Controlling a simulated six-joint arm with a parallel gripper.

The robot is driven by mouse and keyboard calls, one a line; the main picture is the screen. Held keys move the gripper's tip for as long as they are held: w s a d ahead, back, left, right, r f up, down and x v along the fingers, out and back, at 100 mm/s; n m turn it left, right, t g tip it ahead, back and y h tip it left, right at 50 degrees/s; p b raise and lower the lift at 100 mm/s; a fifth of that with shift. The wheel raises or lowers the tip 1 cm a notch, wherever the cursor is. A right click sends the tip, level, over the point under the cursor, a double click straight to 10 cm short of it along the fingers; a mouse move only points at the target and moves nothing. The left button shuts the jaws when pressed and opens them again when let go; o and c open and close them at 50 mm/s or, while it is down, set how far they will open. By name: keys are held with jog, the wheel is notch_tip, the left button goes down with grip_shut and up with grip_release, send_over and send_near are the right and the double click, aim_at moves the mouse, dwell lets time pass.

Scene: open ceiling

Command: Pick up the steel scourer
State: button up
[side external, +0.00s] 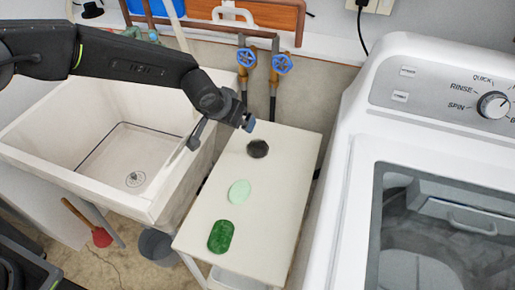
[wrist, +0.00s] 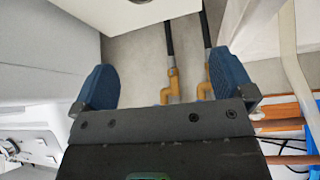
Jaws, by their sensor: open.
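A dark grey, round scourer (side external: 258,148) lies near the far end of the small white table (side external: 290,190). In the wrist view, a small dark piece at the top edge (wrist: 140,1), mostly cut off, appears to be the scourer on the table top. My gripper (side external: 249,123) is above and slightly left of the scourer in the side view, apart from it. In the wrist view its two blue fingers (wrist: 163,86) are wide apart with nothing between them; pipes show beyond.
A pale green oval pad (side external: 239,192) and a dark green pad (side external: 221,236) lie nearer on the table. A white sink (side external: 75,165) stands left and a washing machine (side external: 345,215) right. Pipes with blue valve handles (side external: 282,63) rise behind the table.

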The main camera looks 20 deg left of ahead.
send_near(257, 145)
jog(key=x, duration=0.4)
jog(key=shift+w+d, duration=0.15)
jog(key=shift+w, duration=0.15)
jog(key=shift+s+x, duration=0.2)
jog(key=shift+x, duration=2.75)
jog(key=shift+f, duration=0.1)
jog(key=c, duration=0.9)
